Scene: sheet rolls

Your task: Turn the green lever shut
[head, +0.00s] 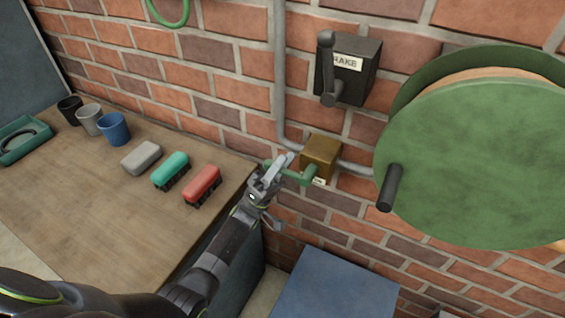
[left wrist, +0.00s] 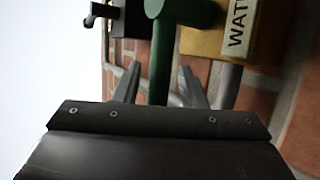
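The green lever (head: 294,174) sticks out to the left from the front of a brass valve box (head: 321,151) on the brick wall. In the left wrist view the lever (left wrist: 161,60) runs down between my two fingers, with its round hub at the top. The brass box (left wrist: 204,42) there carries a label of which "WAT" is readable. My left gripper (head: 277,168) is at the lever's free end, its fingers (left wrist: 160,88) open on both sides of the lever with a gap to each. The lever's tip is hidden behind the gripper body. My right gripper is not in view.
A grey pipe (head: 279,75) meets the box. A black switch box (head: 348,71) with a handle is above; a big green reel (head: 480,150) with a black crank is right. A workbench (head: 110,195) at left holds cups and brushes, including a red brush (head: 202,184).

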